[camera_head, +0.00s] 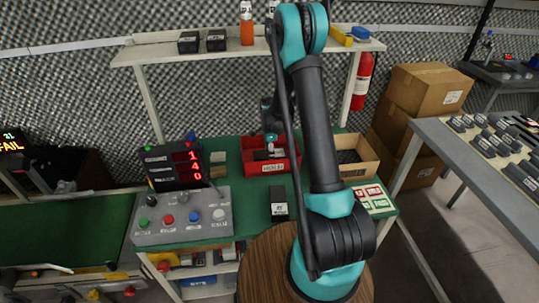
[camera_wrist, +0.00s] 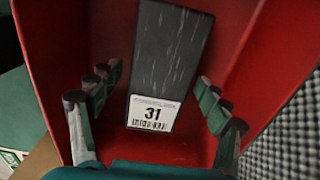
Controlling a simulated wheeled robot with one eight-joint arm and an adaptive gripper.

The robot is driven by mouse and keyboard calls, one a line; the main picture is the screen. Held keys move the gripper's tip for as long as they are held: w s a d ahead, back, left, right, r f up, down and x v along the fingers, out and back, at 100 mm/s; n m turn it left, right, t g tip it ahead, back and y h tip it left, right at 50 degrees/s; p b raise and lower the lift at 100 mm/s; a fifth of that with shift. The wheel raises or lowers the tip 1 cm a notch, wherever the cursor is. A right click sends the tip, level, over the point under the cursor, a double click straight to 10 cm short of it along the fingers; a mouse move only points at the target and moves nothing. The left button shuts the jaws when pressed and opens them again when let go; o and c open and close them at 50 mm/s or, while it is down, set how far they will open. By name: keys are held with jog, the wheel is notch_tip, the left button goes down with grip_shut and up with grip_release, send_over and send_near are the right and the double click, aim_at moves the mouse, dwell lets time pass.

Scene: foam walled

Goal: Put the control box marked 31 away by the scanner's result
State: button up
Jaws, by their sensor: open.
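The control box marked 31 (camera_wrist: 168,62) is dark grey with a white label. In the wrist view it lies inside the red bin (camera_wrist: 60,55), between my open fingers. My gripper (camera_wrist: 155,112) has fingers on both sides of the box, apart from it. In the head view my gripper (camera_head: 271,137) points down at the red bin (camera_head: 270,168) on the green table; the bin's front label is too small to read surely. The scanner's display (camera_head: 12,141) at the left edge shows 31 above FAIL.
A dark box (camera_head: 279,204) with a white label stands on the table before the bin. A cardboard tray (camera_head: 366,168) is right of the bin. A red-digit counter (camera_head: 173,166) and a button panel (camera_head: 181,217) are at left. A shelf (camera_head: 155,54) spans above.

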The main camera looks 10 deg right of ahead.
jog(key=shift+r, duration=0.1)
notch_tip(320, 180, up, 11)
jog(key=s+d+r+n+t, duration=0.1)
jog(key=s+d+r+n, duration=0.1)
jog(key=s+r+n, duration=0.4)
jog(key=s+d+n+t, duration=0.2)
jog(key=s+n, duration=1)
jog(key=s, duration=1.3)
jog(key=shift+d+f+t, duration=0.15)
jog(key=shift+f+t, duration=0.15)
jog(key=shift+t, duration=0.3)
